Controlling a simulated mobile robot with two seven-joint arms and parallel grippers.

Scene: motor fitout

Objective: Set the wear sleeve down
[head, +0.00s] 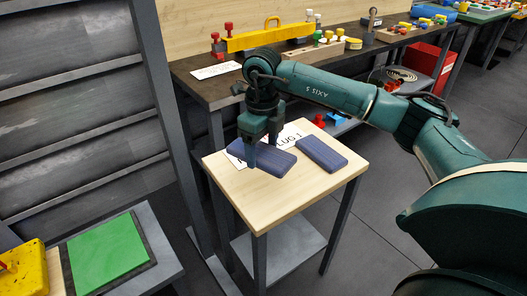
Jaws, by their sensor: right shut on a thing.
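A blue-purple block (273,160), which I take to be the wear sleeve, is at the middle of a small wooden-topped table (268,202). My right gripper (258,150) reaches down over its left part and is shut on it. The block lies flat at the tabletop; I cannot tell whether it rests on it or is just above it. A second, similar blue block (321,154) lies apart on the right of the same table. My left gripper is not in view.
White labels, one reading "LUG 1" (289,139), lie partly under the block. The table's front is bare. Behind stands a dark workbench (222,86) with a yellow bar (270,37) and coloured parts. A green plate (108,252) is at lower left.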

